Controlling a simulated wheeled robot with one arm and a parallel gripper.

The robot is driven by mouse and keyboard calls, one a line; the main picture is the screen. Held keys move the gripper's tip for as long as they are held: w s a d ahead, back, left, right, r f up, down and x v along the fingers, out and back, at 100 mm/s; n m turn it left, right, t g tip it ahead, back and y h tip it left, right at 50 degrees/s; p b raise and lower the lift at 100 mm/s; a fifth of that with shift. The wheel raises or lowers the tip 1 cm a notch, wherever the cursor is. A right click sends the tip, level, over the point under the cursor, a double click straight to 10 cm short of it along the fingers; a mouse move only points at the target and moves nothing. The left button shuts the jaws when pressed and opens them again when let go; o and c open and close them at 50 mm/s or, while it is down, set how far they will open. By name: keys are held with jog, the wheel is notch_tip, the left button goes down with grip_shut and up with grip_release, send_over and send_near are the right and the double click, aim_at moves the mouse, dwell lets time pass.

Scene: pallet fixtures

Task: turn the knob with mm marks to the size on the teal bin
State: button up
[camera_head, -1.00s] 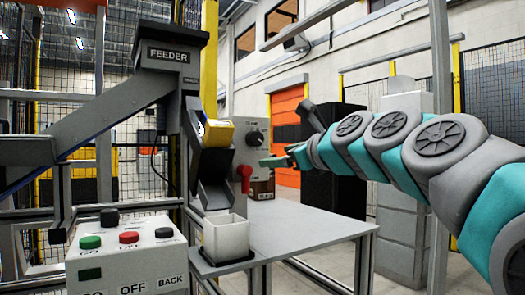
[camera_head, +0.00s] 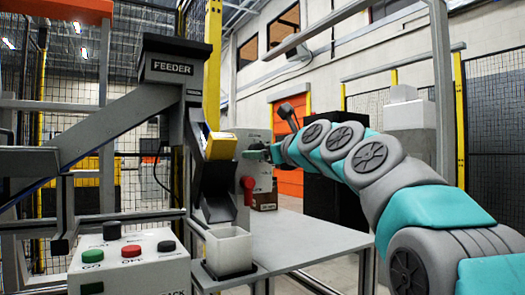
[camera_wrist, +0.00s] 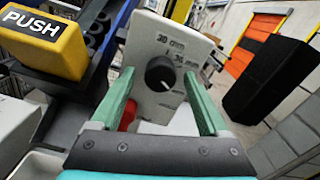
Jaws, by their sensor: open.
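The black knob (camera_wrist: 160,73) is on a light grey panel (camera_wrist: 150,35) in the wrist view. Printed mm marks stand above it and to its right; some are too blurred to read surely. My gripper (camera_wrist: 159,76) is open, with its two green fingers on either side of the knob; I cannot tell if they touch it. In the head view my gripper (camera_head: 258,151) is at the front of the panel (camera_head: 264,178) and hides the knob. I see no teal bin in either view.
A red handle (camera_head: 248,184) sits low on the panel, left of my gripper. The feeder (camera_head: 172,68) with its yellow PUSH block (camera_head: 221,146) and a white bin (camera_head: 229,250) stand left. A button box (camera_head: 130,262) is front left. The grey table (camera_head: 305,240) is mostly clear.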

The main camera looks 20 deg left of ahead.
jog(key=shift+w+a, duration=0.1)
grip_shut()
dwell(0.8)
